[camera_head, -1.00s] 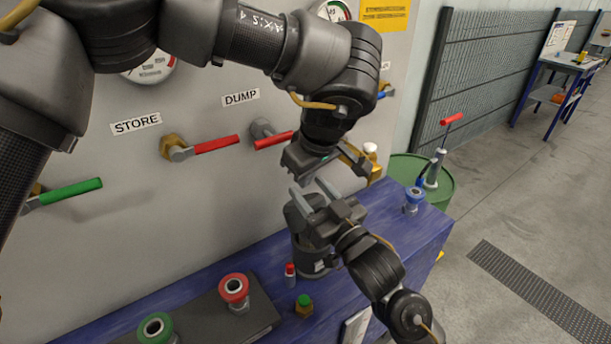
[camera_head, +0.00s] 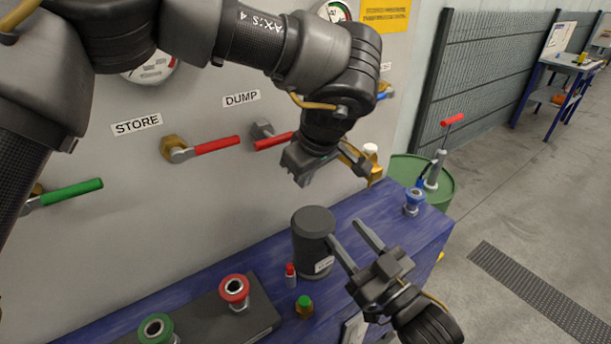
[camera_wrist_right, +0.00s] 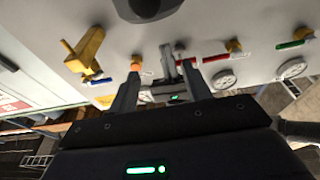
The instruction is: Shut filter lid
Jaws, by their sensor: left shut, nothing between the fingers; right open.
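The filter (camera_head: 313,254) is a dark grey cylinder with a white label, standing upright on the blue bench. Its round dark lid (camera_head: 313,220) lies flat across the top, and I see no gap under it from here. A dark rounded part at the top edge of the right wrist view (camera_wrist_right: 148,8) seems to be the filter. My left gripper (camera_head: 301,178) is shut and empty, above the filter in the picture. My right gripper (camera_head: 346,232) is open and empty just right of the filter; its fingers also show in the right wrist view (camera_wrist_right: 160,72).
A red-capped bottle (camera_head: 290,276), a green-topped fitting (camera_head: 304,306) and red (camera_head: 234,291) and green (camera_head: 156,329) couplings are near the filter. A blue coupling (camera_head: 413,202) stands at the bench's right. The panel behind carries red-handled valves (camera_head: 215,145).

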